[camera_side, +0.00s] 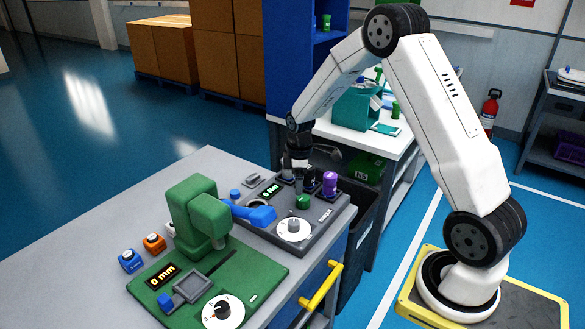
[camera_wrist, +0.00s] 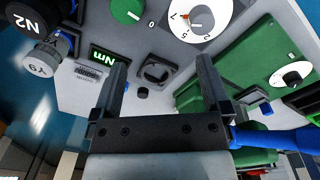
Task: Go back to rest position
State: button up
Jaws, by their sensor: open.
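My gripper (camera_side: 299,185) is over the grey test station (camera_side: 262,235) on the workbench, pointing down, with my arm reaching in from the right. In the wrist view my gripper (camera_wrist: 162,66) has its two black fingers wide apart, with nothing between them. A dark square socket (camera_wrist: 158,72) on the station shows in the gap between the fingers. In the side view the fingertips are close to the green knob (camera_side: 302,202), but I cannot tell whether they touch anything.
A purple cylinder (camera_side: 330,183) stands right of my gripper. A white dial (camera_side: 294,229) and a blue handle (camera_side: 258,214) are in front. A green press (camera_side: 200,215) stands at the left. Orange (camera_side: 154,243) and blue (camera_side: 130,261) blocks lie on the bench. The wrist view shows a dark N2 cylinder (camera_wrist: 28,24).

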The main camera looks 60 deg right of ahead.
jog(key=s+a+r+m+t, duration=0.1)
jog(key=s+a+r+m, duration=0.2)
jog(key=s+a, duration=0.4)
jog(key=s+a+r+m+t, duration=0.1)
jog(key=s+a+r+m, duration=0.2)
jog(key=s+a, duration=0.5)
jog(key=shift+s+a+m, duration=0.3)
jog(key=shift+a+m, duration=0.5)
jog(key=shift+a, duration=0.05)
jog(key=shift+r, duration=0.1)
